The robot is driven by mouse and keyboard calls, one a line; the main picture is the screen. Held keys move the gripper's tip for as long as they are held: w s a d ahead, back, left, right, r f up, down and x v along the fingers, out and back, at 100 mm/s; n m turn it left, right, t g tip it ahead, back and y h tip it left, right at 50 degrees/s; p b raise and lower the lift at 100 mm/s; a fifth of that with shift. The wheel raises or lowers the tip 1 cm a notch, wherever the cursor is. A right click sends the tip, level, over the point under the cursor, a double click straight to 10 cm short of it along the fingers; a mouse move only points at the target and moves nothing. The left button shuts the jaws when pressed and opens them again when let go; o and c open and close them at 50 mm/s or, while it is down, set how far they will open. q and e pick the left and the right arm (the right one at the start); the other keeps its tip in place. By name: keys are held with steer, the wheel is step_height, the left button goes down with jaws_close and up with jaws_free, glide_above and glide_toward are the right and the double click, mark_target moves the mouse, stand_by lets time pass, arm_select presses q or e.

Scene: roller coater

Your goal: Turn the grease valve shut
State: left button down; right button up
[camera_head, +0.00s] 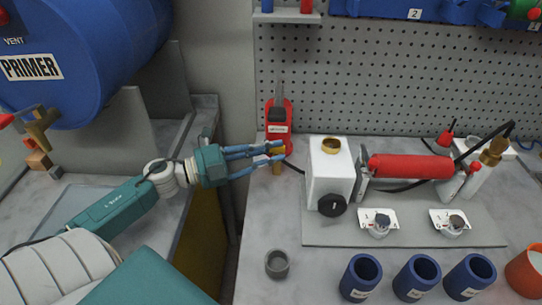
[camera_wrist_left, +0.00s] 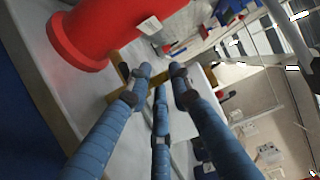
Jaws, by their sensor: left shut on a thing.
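A red grease canister (camera_head: 279,119) with a grey upright part and a small label stands at the back left of the bench, against the pegboard. A brass piece (camera_head: 277,164), which looks like the valve's handle, sits low at its front. My left gripper (camera_head: 277,153) reaches in from the left with its blue fingers closed around this brass piece. In the left wrist view, the red body (camera_wrist_left: 78,38) is at the upper left and the brass bar (camera_wrist_left: 128,68) passes between the fingers, which partly hide it. The handle's exact angle is unclear. My right gripper does not show.
A white box with a black knob (camera_head: 331,175) and a red roller (camera_head: 411,166) stand to the right. Blue cups (camera_head: 361,278) and a grey cup (camera_head: 277,264) stand in front. A blue primer drum (camera_head: 85,50) is at the upper left.

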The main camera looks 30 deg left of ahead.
arm_select(q)
steer(key=shift+w+a+r+h, duration=0.15)
steer(key=shift+r+h, duration=0.15)
steer(key=shift+r, duration=0.2)
steer(key=c, duration=1.7)
jaws_free()
steer(key=shift+f, duration=0.15)
steer(key=shift+s+f, duration=0.15)
steer(key=shift+s, duration=0.1)
steer(key=v, duration=0.7)
steer(key=shift+r, duration=0.3)
